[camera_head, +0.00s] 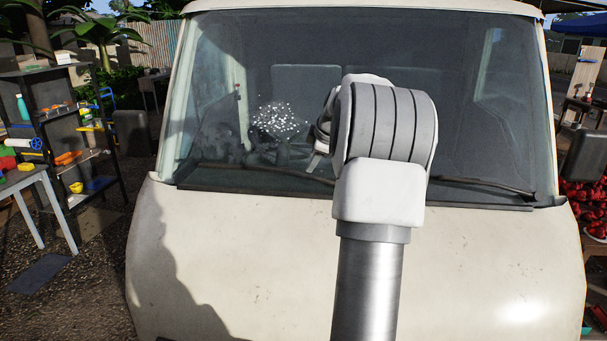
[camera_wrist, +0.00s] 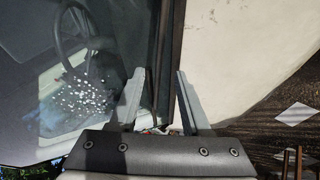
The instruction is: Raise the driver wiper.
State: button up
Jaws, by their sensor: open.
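The left wiper (camera_head: 265,173) lies low along the base of the windshield (camera_head: 330,60) in the head view. Its inner end runs behind my arm. In the wrist view, a dark thin bar that looks like a wiper (camera_wrist: 155,75) runs along the glass edge between my fingers. My gripper (camera_wrist: 157,82) is open, with its fingers apart on either side of that bar. I cannot tell whether they touch it. In the head view my gripper is mostly hidden behind my wrist. A steering wheel (camera_wrist: 72,28) shows through the glass in the wrist view.
A second wiper (camera_head: 485,185) lies at the right of the glass. The cream hood (camera_head: 230,255) fills the front below. A shelf with tools (camera_head: 65,130) stands at the left and red fruit (camera_head: 585,195) at the right. White specks (camera_head: 278,118) show on the windshield.

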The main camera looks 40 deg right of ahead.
aim_at(305, 175)
jog(key=p+x, duration=0.2)
jog(key=x, duration=0.8)
jog(key=shift+w+d+f, duration=0.1)
jog(key=shift+w+f, duration=0.1)
jog(key=shift+f, duration=0.15)
grip_shut()
dwell(0.9)
